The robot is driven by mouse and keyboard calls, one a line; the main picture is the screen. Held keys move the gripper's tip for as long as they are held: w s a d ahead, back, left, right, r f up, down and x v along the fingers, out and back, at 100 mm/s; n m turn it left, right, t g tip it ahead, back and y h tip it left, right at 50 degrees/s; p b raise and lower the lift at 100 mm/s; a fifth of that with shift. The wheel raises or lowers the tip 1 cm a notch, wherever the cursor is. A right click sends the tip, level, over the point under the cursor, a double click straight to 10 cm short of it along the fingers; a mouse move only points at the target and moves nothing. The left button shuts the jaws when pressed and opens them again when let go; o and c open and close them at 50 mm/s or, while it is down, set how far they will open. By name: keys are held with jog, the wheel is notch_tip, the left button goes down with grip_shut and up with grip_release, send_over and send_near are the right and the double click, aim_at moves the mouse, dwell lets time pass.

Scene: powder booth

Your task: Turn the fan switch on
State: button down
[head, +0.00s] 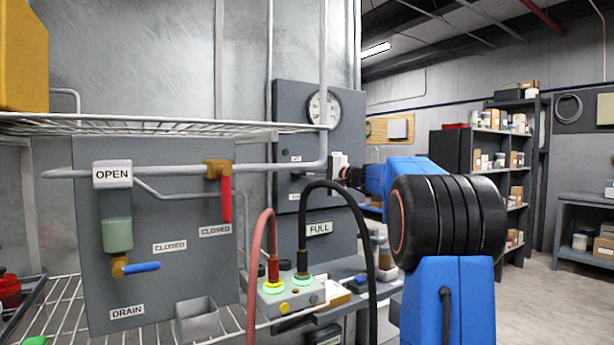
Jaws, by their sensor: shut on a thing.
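A grey control box (291,118) with a round gauge (323,108) and a small green button or lamp (285,152) stands at the back wall, in the middle of the head view. My blue and black arm reaches in from the right. My gripper (330,170) is small and far off at the right part of the box front, beside a small red-marked label (296,158). It is shut on the fan switch, which is mostly hidden by the jaws. I cannot tell the switch's position.
A wire shelf (150,125), pipes and a red-handled valve (225,198) are on the left. Red and black hoses (371,240) rise from a grey unit (290,300) in front of the box. Dark shelving (455,150) and open floor lie right.

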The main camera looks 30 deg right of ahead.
jog(key=c, duration=1.8)
grip_release()
jog(key=v, duration=1.7)
jog(key=shift+s+d+f, duration=0.1)
jog(key=shift+s+d, duration=0.05)
jog(key=shift+s, duration=0.05)
